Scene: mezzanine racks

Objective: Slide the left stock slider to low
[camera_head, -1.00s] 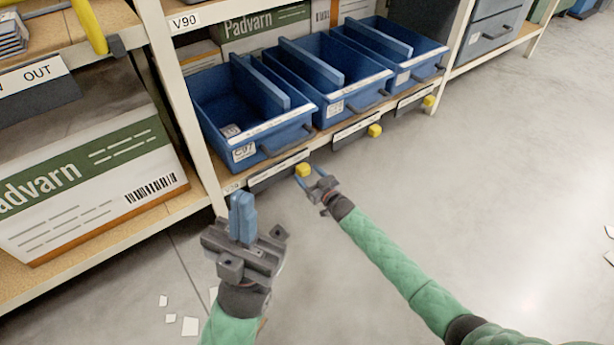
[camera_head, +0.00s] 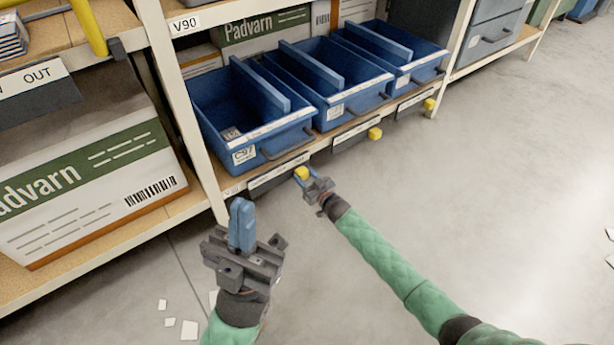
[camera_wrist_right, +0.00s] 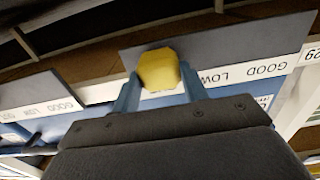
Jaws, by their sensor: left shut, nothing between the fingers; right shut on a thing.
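The left stock slider is a dark rail with a white label strip (camera_head: 277,174) on the shelf edge under the leftmost blue bin. Its yellow knob (camera_head: 301,174) is at the rail's right end in the head view. My right gripper (camera_head: 307,178) is shut on this knob. In the right wrist view the knob (camera_wrist_right: 160,71) sits between my blue fingers, and the label appears upside down. LOW and GOOD show to the right of the knob there; the label behind it is hidden. My left gripper (camera_head: 242,225) is shut, empty, in front of the shelf.
Two more sliders with yellow knobs (camera_head: 375,133) (camera_head: 429,104) lie further right along the shelf edge. Blue bins (camera_head: 275,134) with handles stand above. A Padvarn carton (camera_head: 90,185) fills the lower left shelf.

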